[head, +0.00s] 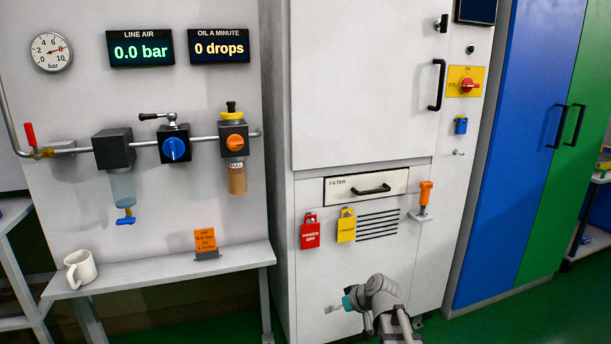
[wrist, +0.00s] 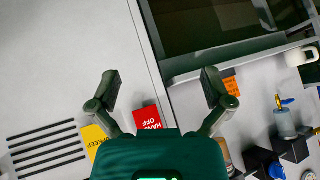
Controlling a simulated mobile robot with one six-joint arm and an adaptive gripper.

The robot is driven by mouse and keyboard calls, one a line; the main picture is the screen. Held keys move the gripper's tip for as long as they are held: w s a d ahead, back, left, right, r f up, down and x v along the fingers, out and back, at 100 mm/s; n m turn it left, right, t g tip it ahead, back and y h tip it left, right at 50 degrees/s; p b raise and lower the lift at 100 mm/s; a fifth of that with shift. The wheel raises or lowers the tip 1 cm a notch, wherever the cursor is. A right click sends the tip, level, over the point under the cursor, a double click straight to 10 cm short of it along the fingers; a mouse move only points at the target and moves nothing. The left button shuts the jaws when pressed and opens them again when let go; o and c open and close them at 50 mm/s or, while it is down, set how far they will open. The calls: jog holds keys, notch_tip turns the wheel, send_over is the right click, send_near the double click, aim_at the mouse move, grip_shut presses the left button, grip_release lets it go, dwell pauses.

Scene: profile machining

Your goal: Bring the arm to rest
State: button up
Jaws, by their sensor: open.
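My arm (head: 383,295) rises from the bottom of the head view, bent in front of the lower part of the white cabinet. Its end points left, toward the bench side, and is small in that view. In the wrist view my gripper (wrist: 160,78) is open, its two fingers spread wide apart with nothing between them. The cabinet's side edge and white panel lie beyond the fingers. No contact with anything shows.
A red tag (head: 310,232) and yellow tag (head: 346,226) hang on the cabinet (head: 362,90), below the filter drawer (head: 366,187). An orange-handled tool (head: 425,196) stands right of them. A bench (head: 160,268) at left holds a mug (head: 80,268) and orange card (head: 205,242).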

jog(key=s+d+f+m+g+h, duration=0.2)
jog(key=s+d+m+g+h, duration=0.15)
jog(key=s, duration=0.55)
jog(key=s+d+f+m+g+h, duration=0.2)
jog(key=s+d+f+h, duration=0.15)
jog(key=s, duration=0.45)
notch_tip(320, 180, up, 34)
jog(key=p, duration=3.3)
jog(key=shift+d+y+p, duration=0.25)
jog(key=shift+y+p, duration=0.05)
jog(key=shift+n, duration=0.25)
